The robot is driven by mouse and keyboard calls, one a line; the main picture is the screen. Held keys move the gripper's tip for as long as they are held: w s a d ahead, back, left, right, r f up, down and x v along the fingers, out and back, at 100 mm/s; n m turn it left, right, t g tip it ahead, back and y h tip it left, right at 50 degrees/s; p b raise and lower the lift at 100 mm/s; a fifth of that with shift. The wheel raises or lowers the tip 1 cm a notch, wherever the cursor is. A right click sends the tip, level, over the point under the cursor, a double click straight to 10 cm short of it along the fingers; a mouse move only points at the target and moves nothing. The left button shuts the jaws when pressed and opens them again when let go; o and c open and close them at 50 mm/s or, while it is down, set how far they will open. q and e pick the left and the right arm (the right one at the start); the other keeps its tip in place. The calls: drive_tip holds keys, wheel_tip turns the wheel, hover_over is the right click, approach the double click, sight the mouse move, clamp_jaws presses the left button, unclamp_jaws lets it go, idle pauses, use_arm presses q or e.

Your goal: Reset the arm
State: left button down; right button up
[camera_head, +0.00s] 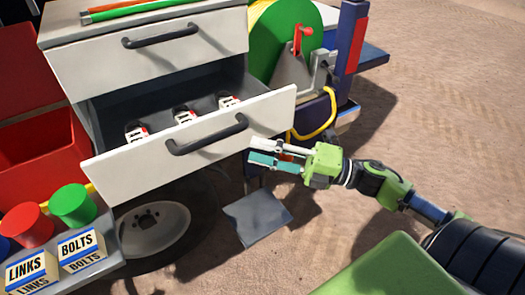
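My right gripper (252,151) comes in from the right, on a green and black arm. Its white finger and teal finger are a little apart, with nothing seen held between them. It is in front of the right end of the pulled-out drawer (130,171), just right of the drawer's dark handle (207,136). I cannot tell whether it touches the drawer front. My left gripper is not in view.
Several small white and red items, one at the drawer's middle (184,115), lie in the open drawer. The upper drawer (150,55) is shut. A green reel (285,35) and yellow hose (322,128) are behind the gripper. Sandy ground at right is clear.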

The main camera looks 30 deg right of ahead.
idle(0.3)
drive_tip(key=w+d+f+m+t+h, duration=0.1)
drive_tip(key=d+f+m+h, duration=0.55)
drive_tip(key=f, duration=0.65)
drive_tip(key=w+d+f+m+t+h, duration=0.15)
drive_tip(key=d+f+m+h, duration=0.5)
drive_tip(key=f, duration=0.65)
drive_tip(key=s+d+f+m+g, duration=0.1)
drive_tip(key=s+f+m, duration=0.15)
drive_tip(key=f, duration=0.35)
drive_tip(key=s+d+f+m+g, duration=0.2)
drive_tip(key=f+m, duration=0.1)
drive_tip(key=f, duration=0.3)
drive_tip(key=s+a+f+m+g+h, duration=0.1)
drive_tip(key=s+a+f+m+g, duration=0.15)
drive_tip(key=s+f, duration=0.6)
drive_tip(key=s+a+f+m+g+h, duration=0.1)
drive_tip(key=s+a+f+m+g, duration=0.15)
drive_tip(key=s+f, duration=0.6)
drive_tip(key=s+a+f+m+g, duration=0.1)
drive_tip(key=s+a+f+g, duration=0.2)
drive_tip(key=s+a+f, duration=0.3)
drive_tip(key=s+a+f+m+g+b, duration=0.1)
drive_tip(key=s+a+f+g, duration=0.3)
drive_tip(key=s, duration=0.9)
drive_tip(key=a+f+m, duration=0.1)
drive_tip(key=a+f, duration=0.2)
drive_tip(key=shift+s+f+y, duration=0.2)
drive_tip(key=shift+f+y, duration=0.1)
drive_tip(key=shift+f, duration=0.05)
